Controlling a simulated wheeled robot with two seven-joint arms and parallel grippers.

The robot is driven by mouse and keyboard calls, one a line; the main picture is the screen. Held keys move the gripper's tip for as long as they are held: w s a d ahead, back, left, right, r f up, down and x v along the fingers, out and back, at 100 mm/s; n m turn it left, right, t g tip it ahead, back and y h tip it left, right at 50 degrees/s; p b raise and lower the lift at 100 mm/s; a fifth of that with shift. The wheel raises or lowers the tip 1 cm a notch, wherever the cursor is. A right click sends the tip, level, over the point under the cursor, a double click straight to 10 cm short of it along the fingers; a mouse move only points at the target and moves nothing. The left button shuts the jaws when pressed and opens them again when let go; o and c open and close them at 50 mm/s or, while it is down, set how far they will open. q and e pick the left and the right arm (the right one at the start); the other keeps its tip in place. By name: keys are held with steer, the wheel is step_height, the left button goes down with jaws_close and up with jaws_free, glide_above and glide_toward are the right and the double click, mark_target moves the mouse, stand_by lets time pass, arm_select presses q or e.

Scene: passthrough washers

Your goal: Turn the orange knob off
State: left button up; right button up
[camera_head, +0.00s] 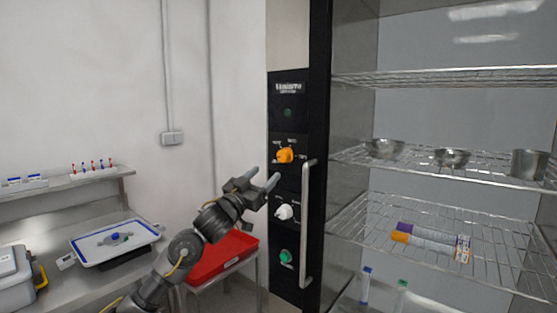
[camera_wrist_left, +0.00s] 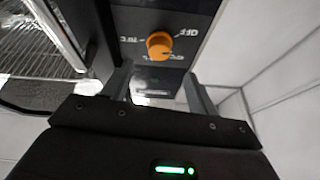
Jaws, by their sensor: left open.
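The orange knob (camera_head: 285,155) sits on the upper part of a black control panel (camera_head: 289,108) in the head view. In the left wrist view the orange knob (camera_wrist_left: 160,45) is ahead of the fingers, with an "OFF" label beside it. My left gripper (camera_head: 264,177) is open and empty, a little below and left of the knob in the head view, apart from it. Its two fingers (camera_wrist_left: 158,88) show in the left wrist view with nothing between them. My right gripper is not in view.
A white knob (camera_head: 284,212) and a green knob (camera_head: 286,256) sit lower on the panel. A vertical handle (camera_head: 307,225) stands just right of the knobs. Wire shelves (camera_head: 440,160) hold metal bowls. A red tray (camera_head: 222,258) is below my left arm.

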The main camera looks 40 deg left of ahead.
mark_target(282, 159)
arm_select(q)
steer(key=p+x, duration=0.2)
steer(key=x, duration=0.5)
steer(key=shift+w+r+p, duration=0.15)
steer(key=shift+r+p, duration=0.1)
steer(key=shift+p, duration=0.1)
steer(key=shift+w, duration=0.5)
steer(key=shift+r, duration=0.1)
steer(key=c, duration=1)
steer(key=n+p, duration=0.1)
steer(key=n+y+p, duration=0.1)
steer(key=n, duration=0.1)
steer(key=shift+d+r+y, duration=0.2)
steer(key=shift+y, duration=0.1)
steer(key=shift+f+n+y+p, duration=0.15)
steer(key=shift+n+y+p, duration=0.25)
steer(key=shift+n, duration=0.5)
steer(key=o, duration=1)
